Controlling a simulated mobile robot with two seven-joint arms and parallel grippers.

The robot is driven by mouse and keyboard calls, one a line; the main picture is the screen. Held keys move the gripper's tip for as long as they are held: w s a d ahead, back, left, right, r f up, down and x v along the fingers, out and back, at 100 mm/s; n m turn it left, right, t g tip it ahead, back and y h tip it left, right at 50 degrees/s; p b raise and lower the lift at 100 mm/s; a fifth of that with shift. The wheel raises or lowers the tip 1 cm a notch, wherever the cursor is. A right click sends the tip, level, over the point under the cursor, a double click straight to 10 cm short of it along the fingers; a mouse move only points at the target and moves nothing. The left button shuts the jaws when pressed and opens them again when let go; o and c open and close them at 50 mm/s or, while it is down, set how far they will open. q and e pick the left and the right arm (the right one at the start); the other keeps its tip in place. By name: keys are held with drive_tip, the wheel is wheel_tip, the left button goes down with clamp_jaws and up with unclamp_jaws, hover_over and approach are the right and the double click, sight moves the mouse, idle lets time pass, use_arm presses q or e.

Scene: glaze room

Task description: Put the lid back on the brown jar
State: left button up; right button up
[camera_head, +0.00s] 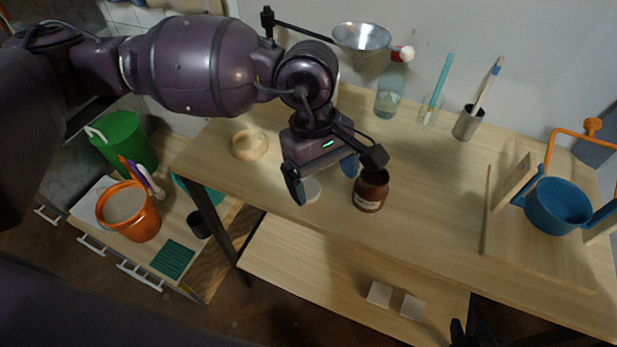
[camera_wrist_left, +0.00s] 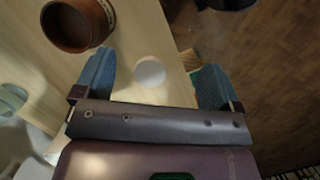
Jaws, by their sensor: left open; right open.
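The brown jar (camera_head: 369,192) stands upright and open at the top near the front edge of the wooden table, with a pale label. In the left wrist view the jar (camera_wrist_left: 73,24) is at the top left. A pale round disc, seemingly the lid (camera_head: 312,190), lies on the table just left of the jar. In the left wrist view the lid (camera_wrist_left: 149,71) shows between the fingers, close to the table edge. My left gripper (camera_head: 322,177) is open above the lid, its blue fingers apart and empty. My right gripper (camera_head: 472,333) is partly visible at the bottom edge.
A wooden ring (camera_head: 249,145) lies to the left. A bottle (camera_head: 390,95), a glass (camera_head: 428,115) and a metal cup (camera_head: 467,124) with brushes stand behind. A blue pot (camera_head: 557,207) is at the right. The table between jar and board (camera_head: 540,255) is clear.

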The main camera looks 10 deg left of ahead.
use_arm(q)
drive_tip(key=w+a, duration=0.1)
drive_tip(key=w+a+r+t+y, duration=0.1)
drive_tip(key=w, duration=0.1)
drive_tip(key=w+a+m+t+y, duration=0.1)
drive_tip(key=shift+w+a+r, duration=0.15)
drive_tip(key=shift+r, duration=0.2)
hover_over(307, 190)
drive_tip(key=shift+w+f, duration=0.1)
drive_tip(key=shift+f, duration=2.7)
drive_tip(key=shift+f+b, duration=0.4)
drive_tip(key=shift+f, duration=2.3)
drive_tip(key=shift+r, duration=0.1)
drive_tip(key=c, duration=1)
